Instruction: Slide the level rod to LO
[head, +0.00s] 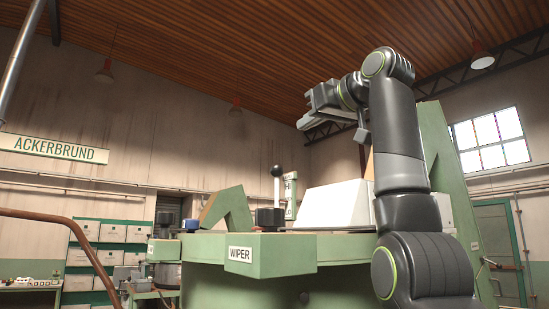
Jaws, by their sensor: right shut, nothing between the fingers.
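An upright rod with a black ball knob and a pale shaft (277,187) stands on a dark block (269,217) on top of the green machine, near the middle of the head view. It looks like the level rod. A small marked plate (291,190) stands just right of it; its markings are too small to read, so I cannot tell which mark the rod is at. My right gripper (338,118) is raised above and to the right of the knob, apart from it, shut and empty. My left gripper is out of view.
Open air lies above the knob. A brown rail (70,222) curves at left.

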